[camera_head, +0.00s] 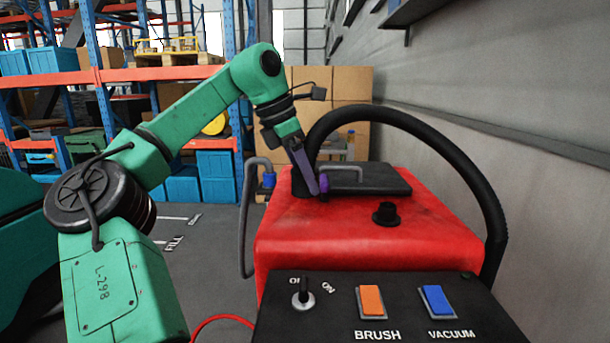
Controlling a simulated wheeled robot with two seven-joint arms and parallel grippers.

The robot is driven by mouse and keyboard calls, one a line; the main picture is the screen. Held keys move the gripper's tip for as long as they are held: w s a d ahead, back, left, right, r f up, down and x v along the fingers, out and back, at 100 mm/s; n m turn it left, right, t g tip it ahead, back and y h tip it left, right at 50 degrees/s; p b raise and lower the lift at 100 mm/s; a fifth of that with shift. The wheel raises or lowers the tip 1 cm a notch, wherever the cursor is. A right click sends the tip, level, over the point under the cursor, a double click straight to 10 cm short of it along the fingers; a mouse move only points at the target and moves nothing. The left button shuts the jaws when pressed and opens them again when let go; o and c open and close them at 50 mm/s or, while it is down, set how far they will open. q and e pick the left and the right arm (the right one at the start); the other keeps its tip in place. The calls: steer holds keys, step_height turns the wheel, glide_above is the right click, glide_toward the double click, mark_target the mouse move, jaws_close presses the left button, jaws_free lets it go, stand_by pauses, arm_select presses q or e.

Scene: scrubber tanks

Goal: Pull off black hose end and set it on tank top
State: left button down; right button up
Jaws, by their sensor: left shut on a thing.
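The black hose (415,125) arches from the back left of the red tank top (335,222) over to its right side and down. Its black end (301,182) is at the back left of the tank top, partly hidden behind the gripper. My left gripper (319,188) reaches down there with its purple fingers shut on the black hose end. Whether the end is still seated on a fitting cannot be told. My right gripper is not in view.
A black lid (368,180) with a grey handle lies on the tank top. A short black port (385,214) stands in front of it. A grey hose (244,215) hangs at the left. The control panel (390,310) is nearest; the wall is close on the right.

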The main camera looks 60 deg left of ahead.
arm_select(q)
steer(key=shift+f+b, duration=3.2)
steer(key=shift+f, duration=0.7)
steer(key=shift+c, duration=0.2)
jaws_free()
steer(key=shift+r, duration=0.1)
steer(key=shift+o, duration=0.2)
step_height(320, 180, up, 8)
steer(key=p, duration=0.8)
steer(key=shift+r, duration=0.1)
